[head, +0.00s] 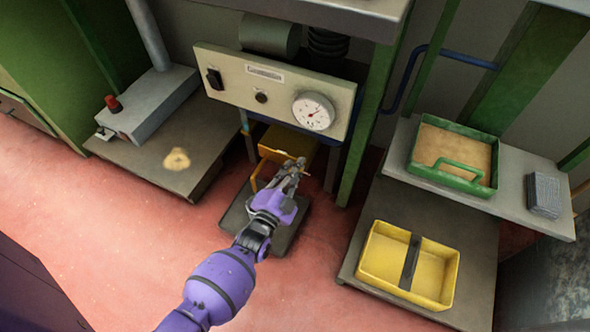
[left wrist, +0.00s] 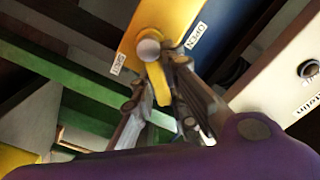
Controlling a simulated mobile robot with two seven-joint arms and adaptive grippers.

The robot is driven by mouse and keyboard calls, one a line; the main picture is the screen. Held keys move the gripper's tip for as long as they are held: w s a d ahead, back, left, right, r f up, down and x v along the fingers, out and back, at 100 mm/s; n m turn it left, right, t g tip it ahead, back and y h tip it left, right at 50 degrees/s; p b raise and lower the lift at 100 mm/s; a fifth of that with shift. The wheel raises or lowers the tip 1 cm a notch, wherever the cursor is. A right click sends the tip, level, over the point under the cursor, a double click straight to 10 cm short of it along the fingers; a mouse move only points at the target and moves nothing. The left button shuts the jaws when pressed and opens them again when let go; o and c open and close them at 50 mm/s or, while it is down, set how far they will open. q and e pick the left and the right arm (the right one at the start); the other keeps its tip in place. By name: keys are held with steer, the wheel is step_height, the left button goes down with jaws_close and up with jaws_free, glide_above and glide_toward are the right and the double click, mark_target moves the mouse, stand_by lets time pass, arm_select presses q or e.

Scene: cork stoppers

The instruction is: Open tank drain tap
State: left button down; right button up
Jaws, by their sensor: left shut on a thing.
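The tap's yellow lever (left wrist: 159,85) shows in the left wrist view, hanging from a round grey pivot (left wrist: 148,50) on a yellow surface. A label reading OPEN (left wrist: 196,37) is right of the pivot, and another small label (left wrist: 118,64), hard to read, is left of it. The lever's free end points down in that picture, toward my gripper. My left gripper (left wrist: 157,88) is shut on the lever, one finger on each side. In the head view my left gripper (head: 292,170) is in front of the yellow tank (head: 287,142) and hides the tap. My right gripper is not in view.
A panel with a gauge (head: 313,111) and switches overhangs the tank. A green post (head: 361,130) stands right of it. A low bench (head: 150,165) with a grey unit is at left. At right are a yellow tray (head: 375,255) and a green tray (head: 424,171). The red floor is clear.

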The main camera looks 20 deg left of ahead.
arm_select(q)
steer(key=n, duration=0.1)
steer(key=n+p, duration=0.1)
steer(key=shift+s+a+r+n, duration=0.1)
steer(key=shift+a+r+n, duration=0.05)
steer(key=shift+a+n, duration=0.15)
steer(key=n, duration=0.2)
steer(key=shift+a+r+n+p, duration=0.15)
steer(key=shift+a+n+p, duration=0.1)
steer(key=shift+n+p, duration=0.1)
steer(key=shift+a+n, duration=0.35)
steer(key=shift+n, duration=0.7)
steer(key=shift+a+n, duration=0.15)
steer(key=shift+n, duration=0.85)
steer(key=shift+a, duration=0.1)
